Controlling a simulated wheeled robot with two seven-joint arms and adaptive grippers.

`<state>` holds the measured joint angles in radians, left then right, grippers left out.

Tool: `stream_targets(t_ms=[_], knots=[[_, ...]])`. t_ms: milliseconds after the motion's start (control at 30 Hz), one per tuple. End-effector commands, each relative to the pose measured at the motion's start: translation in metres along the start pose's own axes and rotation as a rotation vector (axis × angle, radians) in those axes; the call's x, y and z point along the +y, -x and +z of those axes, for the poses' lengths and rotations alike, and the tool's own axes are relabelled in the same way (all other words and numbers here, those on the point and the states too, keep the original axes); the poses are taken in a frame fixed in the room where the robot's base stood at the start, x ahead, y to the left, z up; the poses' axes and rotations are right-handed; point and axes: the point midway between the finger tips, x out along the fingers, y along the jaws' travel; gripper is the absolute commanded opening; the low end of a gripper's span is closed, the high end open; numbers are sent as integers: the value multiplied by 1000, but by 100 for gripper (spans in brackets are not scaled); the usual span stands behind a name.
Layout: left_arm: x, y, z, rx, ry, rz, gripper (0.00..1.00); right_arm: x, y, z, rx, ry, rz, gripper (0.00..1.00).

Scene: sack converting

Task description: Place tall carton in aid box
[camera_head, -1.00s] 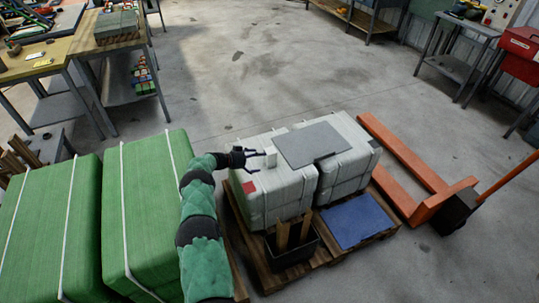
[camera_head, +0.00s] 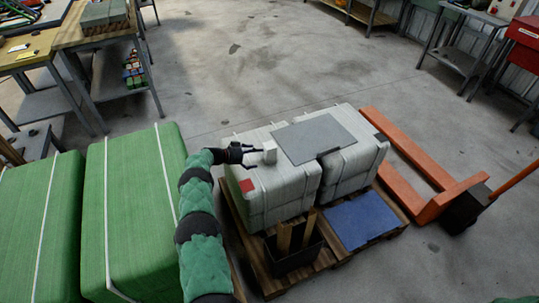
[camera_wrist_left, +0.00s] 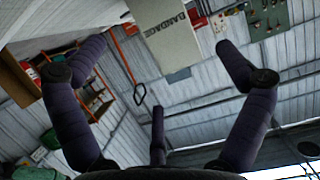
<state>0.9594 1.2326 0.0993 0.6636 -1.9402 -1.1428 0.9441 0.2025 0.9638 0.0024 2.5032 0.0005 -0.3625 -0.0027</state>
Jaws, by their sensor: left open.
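A small white carton (camera_head: 269,153) stands upright on top of the left white wrapped bale (camera_head: 277,187). In the left wrist view the carton (camera_wrist_left: 165,38), lettered BANDAGE, shows at the top, beyond and between the fingertips. My left gripper (camera_head: 256,155) is open, just left of the carton, with its fingers pointing at it; I cannot tell whether they touch it. A piece of my right arm shows at the bottom right corner; its gripper is out of view. I cannot tell for sure which container is the aid box; a red box (camera_head: 527,33) stands on a bench at the far right.
A grey board (camera_head: 315,138) lies across the two white bales. On the wooden pallet are a black open bin (camera_head: 293,258) with upright wooden pieces and a blue sheet (camera_head: 360,219). An orange pallet jack (camera_head: 415,180) stands right; green bales (camera_head: 135,210) stand left.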

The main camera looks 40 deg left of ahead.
Motion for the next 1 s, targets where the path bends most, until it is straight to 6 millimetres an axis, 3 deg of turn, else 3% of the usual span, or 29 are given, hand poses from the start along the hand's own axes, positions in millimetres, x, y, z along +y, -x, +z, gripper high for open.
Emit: stream_targets(t_ms=[500,833,1000], knots=[[-3,-61,2,1,1,2,100,10,-29,-1,0,0,0,29],[-3,-65,-1,0,0,0,100,10,-29,-1,0,0,0,29],[-3,-65,-1,0,1,0,52,10,-29,-1,0,0,0,29]])
